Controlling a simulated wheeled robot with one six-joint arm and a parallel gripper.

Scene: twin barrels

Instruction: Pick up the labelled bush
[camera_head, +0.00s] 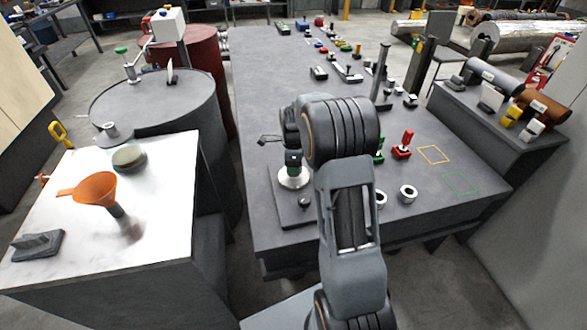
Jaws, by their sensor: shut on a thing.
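My arm rises from the bottom middle, and my gripper (292,158) points down over the left front part of the dark bench, partly hidden by my arm. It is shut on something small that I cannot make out. Right below it is a round silver flanged piece (293,180) on a dark base plate; I cannot tell whether they touch. Two silver ring-shaped bushes stand on the bench right of my arm: one in the open (408,194) and one partly hidden by my arm (381,200). I can read no label on either.
A red-handled piece (402,147) and a tall dark post (380,75) stand on the bench (270,75). Yellow (433,155) and green (461,182) outlines mark its right side. Left are a white-topped table with an orange funnel (95,189) and a dark barrel (150,105).

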